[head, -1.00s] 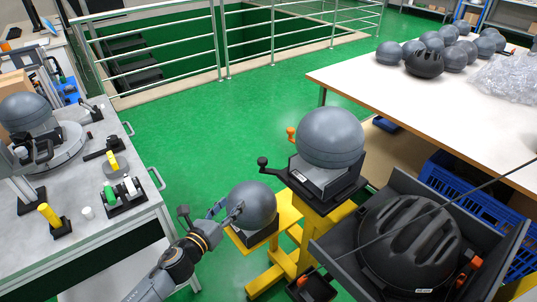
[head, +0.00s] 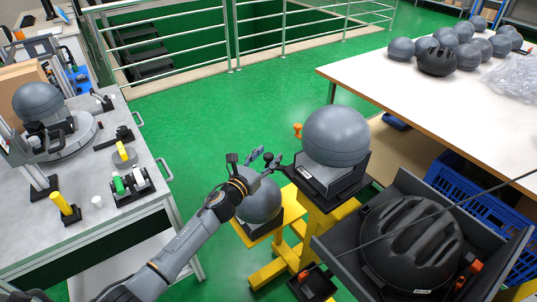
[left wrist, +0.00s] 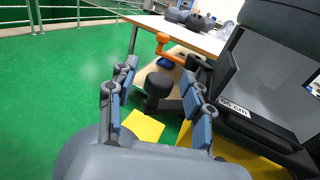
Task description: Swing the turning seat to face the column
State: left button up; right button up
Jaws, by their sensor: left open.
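The black seat (head: 318,183) stands on a yellow post and bears a grey headform (head: 336,135). A black knob (left wrist: 158,84) on a short arm sticks out from the seat's left side. An orange handle (head: 297,130) shows behind the seat, and also in the left wrist view (left wrist: 162,42). My left gripper (head: 265,160) is open at the knob. In the left wrist view the knob shows between its two fingers (left wrist: 160,100); I cannot tell if they touch it. Which part is the column is unclear. My right gripper is not in view.
A second grey headform (head: 260,203) sits on a lower yellow stand just under my left gripper. A black bin with a dark helmet (head: 412,245) is at the right. A white table (head: 390,85) stands behind, a grey bench (head: 85,215) at left. Green floor between is free.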

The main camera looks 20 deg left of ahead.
pick_arm(q)
jog(key=shift+w+d, duration=0.2)
jog(key=shift+w, duration=0.3)
grip_shut()
jog(key=shift+s, duration=0.2)
